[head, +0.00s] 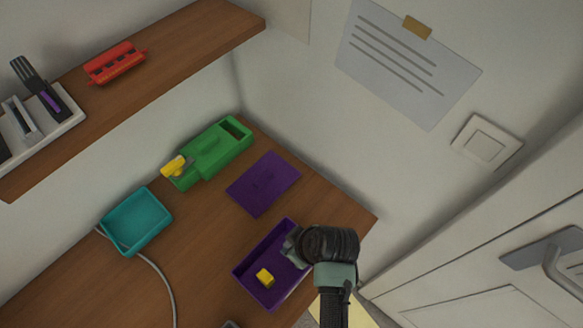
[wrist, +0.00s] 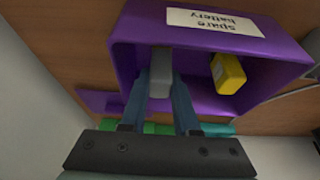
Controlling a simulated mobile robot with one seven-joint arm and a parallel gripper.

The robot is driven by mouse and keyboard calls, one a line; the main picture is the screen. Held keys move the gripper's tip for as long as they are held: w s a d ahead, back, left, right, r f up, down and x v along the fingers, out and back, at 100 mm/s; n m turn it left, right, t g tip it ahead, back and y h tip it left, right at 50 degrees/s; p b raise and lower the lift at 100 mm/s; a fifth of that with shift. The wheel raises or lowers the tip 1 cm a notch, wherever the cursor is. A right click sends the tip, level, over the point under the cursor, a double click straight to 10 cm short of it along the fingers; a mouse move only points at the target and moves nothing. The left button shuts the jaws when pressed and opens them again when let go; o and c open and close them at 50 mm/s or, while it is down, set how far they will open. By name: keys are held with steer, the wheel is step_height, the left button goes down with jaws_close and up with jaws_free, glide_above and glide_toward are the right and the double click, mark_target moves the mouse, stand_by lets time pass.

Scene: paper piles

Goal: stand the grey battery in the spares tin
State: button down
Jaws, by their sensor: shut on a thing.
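The spares tin is an open purple box (head: 243,279) at the table's front right. In the wrist view the purple tin (wrist: 135,40) shows a label reading "spare battery". My gripper (head: 292,245) reaches into the tin near its right wall. In the wrist view, my gripper (wrist: 161,85) is shut on the grey battery (wrist: 161,66), with a finger on each side. The battery is within the tin's opening; I cannot tell whether it touches the floor. A yellow battery (wrist: 229,73) is in the tin, apart from the grey one; it also shows in the head view (head: 265,278).
A flat purple lid (head: 263,183) lies behind the tin. A green box (head: 210,152) with a yellow thing (head: 174,165) at its end stands further back. A teal tray (head: 137,219) and a grey cable (head: 160,272) are on the left. A shelf (head: 180,50) hangs above.

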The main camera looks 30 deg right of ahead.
steer(key=shift+f, duration=0.5)
steer(key=shift+f, duration=0.1)
steer(key=c, duration=0.7)
jaws_free()
steer(key=shift+o, duration=0.2)
steer(key=shift+s+d+r, duration=0.1)
steer(key=shift+r, duration=0.45)
steer(key=p+v, duration=0.1)
steer(key=v, duration=1)
steer(key=shift+s, duration=0.1)
